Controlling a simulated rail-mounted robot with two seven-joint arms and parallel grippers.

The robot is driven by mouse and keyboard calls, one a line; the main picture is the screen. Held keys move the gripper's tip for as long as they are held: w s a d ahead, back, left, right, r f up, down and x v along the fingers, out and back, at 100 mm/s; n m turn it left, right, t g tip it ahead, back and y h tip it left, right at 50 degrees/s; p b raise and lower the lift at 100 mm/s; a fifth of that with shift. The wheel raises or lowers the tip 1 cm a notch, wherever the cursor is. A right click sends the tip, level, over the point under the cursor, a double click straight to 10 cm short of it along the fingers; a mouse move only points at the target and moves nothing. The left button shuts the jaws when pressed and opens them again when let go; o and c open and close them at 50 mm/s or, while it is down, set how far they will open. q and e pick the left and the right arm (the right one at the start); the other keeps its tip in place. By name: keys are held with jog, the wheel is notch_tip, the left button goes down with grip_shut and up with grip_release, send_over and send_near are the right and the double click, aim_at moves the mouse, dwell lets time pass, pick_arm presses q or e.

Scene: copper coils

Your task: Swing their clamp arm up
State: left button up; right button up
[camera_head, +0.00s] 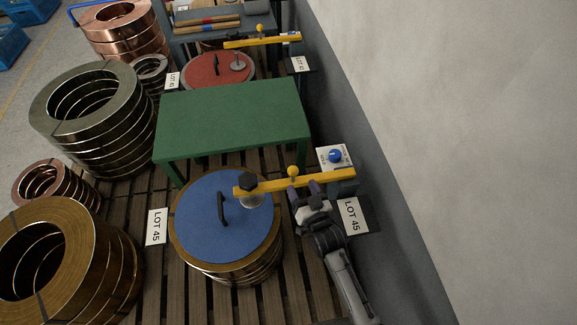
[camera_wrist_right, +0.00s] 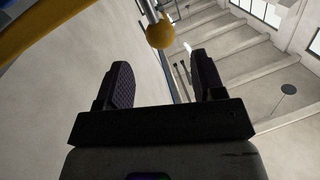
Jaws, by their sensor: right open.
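A small yellow ball knob (camera_head: 293,171) stands up from the arm. My right gripper (camera_head: 304,190) is open just in front of the arm, near the ball knob. In the right wrist view the ball knob (camera_wrist_right: 160,32) appears beyond the open fingers (camera_wrist_right: 160,80), with nothing between them. Whether a finger touches the arm cannot be told. My left gripper is out of view.
A second yellow clamp arm (camera_head: 262,42) lies level over a red lid (camera_head: 218,69) at the back. A green table (camera_head: 233,118) stands between the two lids. A wall (camera_head: 470,130) bounds the right; coils (camera_head: 95,115) fill the left.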

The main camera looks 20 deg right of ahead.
aim_at(295, 175)
jog(key=w+b, duration=0.1)
jog(key=w, duration=0.6)
jog(key=shift+w+a, duration=0.15)
jog(key=shift+w, duration=0.25)
jog(key=shift+w+b, duration=0.3)
jog(key=shift+w, duration=0.2)
grip_shut()
